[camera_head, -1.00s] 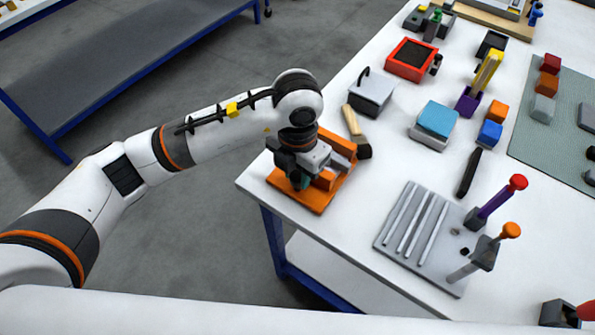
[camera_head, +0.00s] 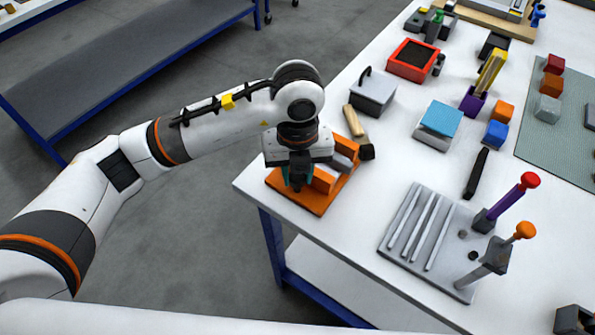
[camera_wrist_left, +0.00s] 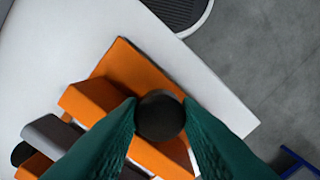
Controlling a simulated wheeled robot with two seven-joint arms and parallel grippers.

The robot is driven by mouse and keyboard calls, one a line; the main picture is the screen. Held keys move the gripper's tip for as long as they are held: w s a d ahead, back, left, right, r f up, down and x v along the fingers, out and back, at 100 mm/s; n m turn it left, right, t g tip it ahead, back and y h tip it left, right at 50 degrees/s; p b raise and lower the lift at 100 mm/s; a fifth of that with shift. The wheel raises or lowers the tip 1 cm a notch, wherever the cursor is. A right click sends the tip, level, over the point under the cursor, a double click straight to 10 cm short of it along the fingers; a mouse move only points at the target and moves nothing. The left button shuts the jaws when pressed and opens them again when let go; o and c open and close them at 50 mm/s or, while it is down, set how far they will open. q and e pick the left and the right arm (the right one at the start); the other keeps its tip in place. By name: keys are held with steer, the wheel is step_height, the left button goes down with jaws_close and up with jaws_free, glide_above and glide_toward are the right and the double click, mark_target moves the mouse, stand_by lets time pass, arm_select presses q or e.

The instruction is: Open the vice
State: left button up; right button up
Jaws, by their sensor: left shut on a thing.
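The orange vice (camera_head: 327,186) sits at the near left corner of the white table, with a grey part between its orange blocks. My left gripper (camera_head: 298,182) is over the vice's near left end, pointing down. In the left wrist view the vice (camera_wrist_left: 135,72) lies under the gripper. The two green fingers of my left gripper (camera_wrist_left: 160,116) are shut on a round dark knob (camera_wrist_left: 160,115) at the end of the vice. In the head view the knob is hidden by the gripper. My right gripper is not in view.
A wooden-handled brush (camera_head: 357,128) lies just behind the vice, and a grey box (camera_head: 373,95) stands beyond it. A grey grooved plate (camera_head: 425,240) with upright tools is to the right. The table edge is close on the left.

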arm_select(q)
steer(key=shift+w+r+n, duration=0.15)
steer(key=shift+n, duration=0.25)
stand_by(0.3)
steer(key=o, duration=0.8)
steer(key=shift+o, duration=0.8)
steer(key=shift+a, duration=0.15)
steer(key=shift+d, duration=0.2)
